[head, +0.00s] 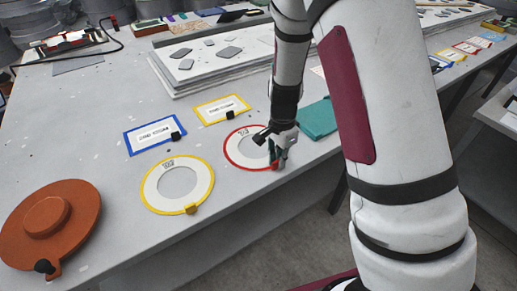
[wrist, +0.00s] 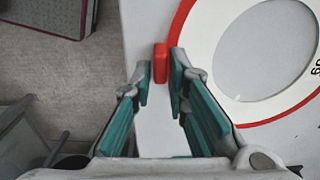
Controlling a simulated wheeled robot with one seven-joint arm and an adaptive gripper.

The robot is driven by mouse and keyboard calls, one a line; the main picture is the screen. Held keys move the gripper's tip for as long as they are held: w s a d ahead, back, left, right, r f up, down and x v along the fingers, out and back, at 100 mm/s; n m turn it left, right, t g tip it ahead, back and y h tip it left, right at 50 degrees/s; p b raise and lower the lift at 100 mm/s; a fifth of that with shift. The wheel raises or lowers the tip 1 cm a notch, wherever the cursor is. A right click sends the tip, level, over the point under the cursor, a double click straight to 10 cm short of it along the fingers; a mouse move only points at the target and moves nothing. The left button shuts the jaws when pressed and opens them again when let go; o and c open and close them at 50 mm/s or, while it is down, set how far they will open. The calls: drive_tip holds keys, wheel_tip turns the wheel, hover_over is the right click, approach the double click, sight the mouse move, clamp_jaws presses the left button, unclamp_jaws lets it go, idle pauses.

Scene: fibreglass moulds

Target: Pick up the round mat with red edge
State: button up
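The round mat with red edge (head: 232,150) lies flat on the grey table; it is a white ring with a grey round centre and a red rim. It fills the upper right of the wrist view (wrist: 203,50). A small red tab (wrist: 160,60) stands out from its rim. My gripper (head: 277,161) points down at the mat's near right edge, covering part of it in the head view. In the wrist view my gripper (wrist: 159,82) is open, with its teal-padded fingers on either side of the tab and narrow gaps showing.
A yellow-edged round mat (head: 152,186) lies to the left, with an orange round mould (head: 73,233) beyond it. Blue-edged (head: 130,146) and yellow-edged (head: 203,117) cards lie behind. A teal item (head: 318,119) is to the right. The table's front edge is close.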

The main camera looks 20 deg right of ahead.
drive_tip(key=shift+f, duration=0.4)
drive_tip(key=shift+c, duration=0.2)
clamp_jaws()
drive_tip(key=shift+r, duration=0.15)
drive_tip(key=shift+r, duration=0.6)
wheel_tip(320, 180, up, 2)
drive_tip(key=shift+w+r, duration=0.1)
drive_tip(key=shift+r, duration=0.05)
drive_tip(key=s+a, duration=0.1)
drive_tip(key=s, duration=0.7)
drive_tip(key=s+a+r+p, duration=0.1)
drive_tip(key=s+a, duration=0.1)
drive_tip(key=s, duration=0.5)
drive_tip(key=shift+s+a+r, duration=0.15)
drive_tip(key=shift+s+a, duration=0.1)
drive_tip(key=shift+s, duration=0.15)
